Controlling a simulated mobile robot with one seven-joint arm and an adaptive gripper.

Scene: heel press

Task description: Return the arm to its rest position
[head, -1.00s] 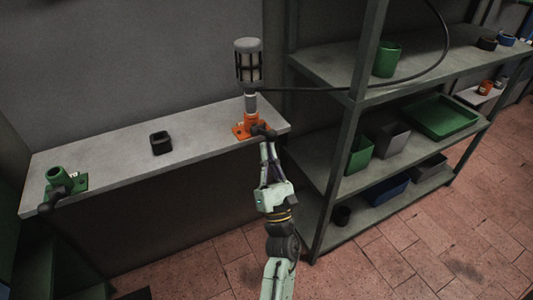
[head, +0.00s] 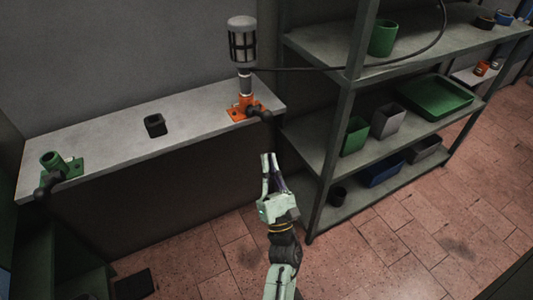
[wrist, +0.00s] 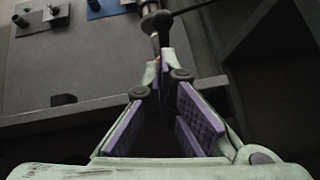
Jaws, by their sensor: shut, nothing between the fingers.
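My gripper (head: 269,158) is in the middle of the head view, in front of the bench and below its right end. Its fingertips are together with nothing between them. It is apart from the orange-based fixture (head: 240,112), which stands on the bench's right end. That fixture carries a grey lamp-like head (head: 241,42) and a dark lever knob (head: 265,115) at the front edge. In the wrist view the gripper's fingertips (wrist: 164,58) meet near the top centre, and a dark rod and knob (wrist: 155,20) show beyond them.
The grey bench (head: 205,118) holds a small black square cup (head: 155,125) and a green fixture (head: 57,165) with a dark lever. A metal shelf unit (head: 330,150) with bins stands close on the right. A cable runs from the lamp-like head across the shelves. Tiled floor (head: 400,240) is open in front.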

